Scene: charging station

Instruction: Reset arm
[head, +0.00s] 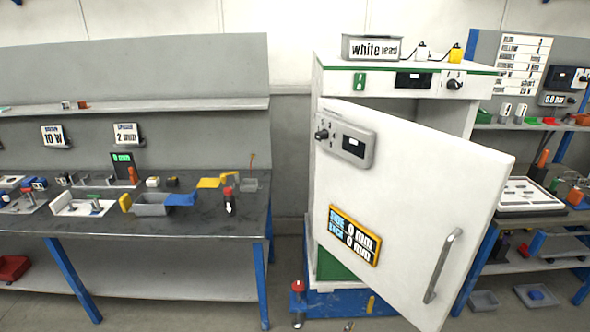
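My arm and gripper do not show in the head view. A white cabinet (340,78) with a green stripe stands right of centre, and its large white door (400,210) hangs open towards me. The door hides most of the cabinet's inside. A grey box (371,48) labelled "white lead" sits on the cabinet top, beside a small white plug and a yellow plug.
A long grey workbench (150,225) on blue legs stands at the left with several small parts, including a grey bin (152,206). Another bench with a white tray (530,195) stands at the right. The open door juts into the floor space.

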